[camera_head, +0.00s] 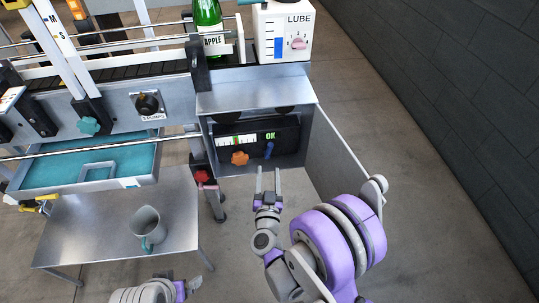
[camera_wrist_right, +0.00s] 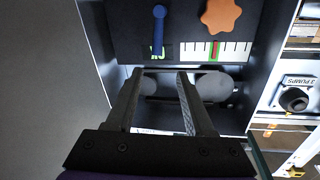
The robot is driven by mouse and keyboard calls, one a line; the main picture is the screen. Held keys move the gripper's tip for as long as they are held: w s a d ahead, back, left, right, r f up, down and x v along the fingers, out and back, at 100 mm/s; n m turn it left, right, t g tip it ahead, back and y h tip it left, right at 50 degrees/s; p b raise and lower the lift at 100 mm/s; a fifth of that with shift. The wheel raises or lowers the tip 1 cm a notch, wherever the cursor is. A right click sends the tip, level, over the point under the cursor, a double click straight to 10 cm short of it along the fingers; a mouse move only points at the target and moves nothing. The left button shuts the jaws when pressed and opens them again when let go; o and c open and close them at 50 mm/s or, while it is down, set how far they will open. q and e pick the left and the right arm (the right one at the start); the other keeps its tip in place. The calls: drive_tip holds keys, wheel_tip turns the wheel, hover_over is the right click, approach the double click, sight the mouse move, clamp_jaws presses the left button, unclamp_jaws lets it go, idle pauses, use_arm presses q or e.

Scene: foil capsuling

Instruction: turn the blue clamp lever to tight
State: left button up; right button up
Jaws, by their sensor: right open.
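The blue clamp lever (camera_head: 269,150) sits on a dark panel inside an open metal housing, to the right of an orange star knob (camera_head: 240,158). In the right wrist view the lever (camera_wrist_right: 158,28) shows upside down, just beyond the fingertips. My right gripper (camera_head: 268,171) is open and empty in front of the panel, below the lever in the head view. Its two fingers (camera_wrist_right: 160,74) point toward the panel, apart from the lever. My left gripper (camera_head: 190,286) is at the bottom edge of the head view, and its fingers are too small to read.
The panel has a scale (camera_head: 237,140) with a red mark and a green OK display. A metal side wall (camera_head: 348,150) flanks my right arm. A jug (camera_head: 147,226) stands on a steel table (camera_head: 95,225). A green bottle (camera_head: 208,20) and LUBE tank (camera_head: 284,30) stand above.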

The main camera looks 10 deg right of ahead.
sight(270, 149)
drive_tip(key=w, duration=0.3)
drive_tip(key=w+d, duration=0.1)
drive_tip(key=w, duration=0.3)
drive_tip(key=w+d, duration=0.1)
drive_tip(key=w, duration=0.2)
drive_tip(key=shift+w+d+f, duration=0.2)
drive_tip(key=shift+w+f, duration=0.05)
drive_tip(key=shift+f, duration=0.1)
drive_tip(key=shift+c, duration=0.2)
clamp_jaws()
idle(0.8)
